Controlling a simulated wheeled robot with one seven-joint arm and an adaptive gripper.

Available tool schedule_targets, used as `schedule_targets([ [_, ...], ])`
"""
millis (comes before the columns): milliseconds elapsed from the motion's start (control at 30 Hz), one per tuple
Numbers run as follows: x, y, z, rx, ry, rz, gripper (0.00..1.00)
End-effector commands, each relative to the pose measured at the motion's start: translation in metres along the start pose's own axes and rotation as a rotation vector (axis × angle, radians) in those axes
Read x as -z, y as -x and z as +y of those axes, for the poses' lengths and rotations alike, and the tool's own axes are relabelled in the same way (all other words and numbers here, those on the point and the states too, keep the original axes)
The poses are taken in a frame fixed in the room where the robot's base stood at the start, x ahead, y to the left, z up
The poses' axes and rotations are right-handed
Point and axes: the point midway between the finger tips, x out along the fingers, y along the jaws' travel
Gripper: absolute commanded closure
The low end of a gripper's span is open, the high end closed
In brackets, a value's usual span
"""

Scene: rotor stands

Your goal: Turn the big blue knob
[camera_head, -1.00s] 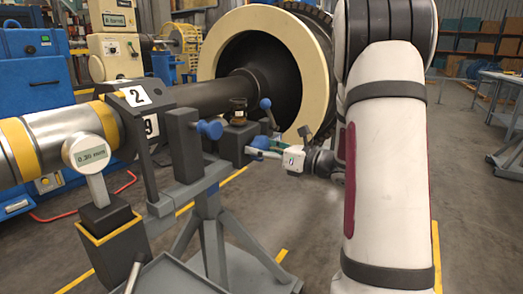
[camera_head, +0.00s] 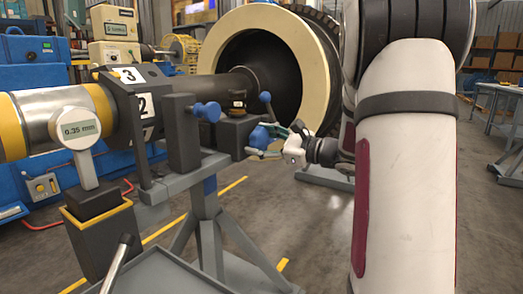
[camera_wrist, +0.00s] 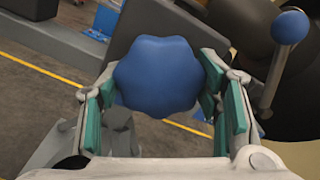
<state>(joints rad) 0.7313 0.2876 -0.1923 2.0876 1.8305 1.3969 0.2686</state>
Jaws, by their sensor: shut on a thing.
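The big blue knob (camera_head: 260,137) sits on the right end of the dark block on the grey stand. In the wrist view the lobed knob (camera_wrist: 157,73) faces me between the two teal-padded fingers. My gripper (camera_wrist: 158,92) is shut on it, with a finger on its left and right sides. In the head view my gripper (camera_head: 275,146) reaches the knob from the right; its fingertips are small there. The knob's far side and its stem are hidden.
A lever with a blue ball (camera_head: 265,97) stands close by; its ball (camera_wrist: 290,27) is right of the fingers in the wrist view. A smaller blue knob (camera_head: 207,111) is on the grey post. A gauge (camera_head: 77,129) reads 0.35 mm beside the shaft (camera_head: 32,122).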

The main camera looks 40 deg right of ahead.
Motion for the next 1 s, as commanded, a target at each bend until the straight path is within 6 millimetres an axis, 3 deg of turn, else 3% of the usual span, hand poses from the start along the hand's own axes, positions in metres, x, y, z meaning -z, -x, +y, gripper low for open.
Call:
schedule_targets([
  [733,0.0004,-0.0006,0.0005,-0.002,0.101,0.001,0.69],
  [767,0.0004,-0.0006,0.0005,-0.002,0.101,0.001,0.39],
  [833,0.0004,-0.0006,0.0005,-0.002,0.101,0.001,0.24],
  [1000,0.0002,-0.0004,0.0003,-0.001,0.101,0.001,0.21],
])
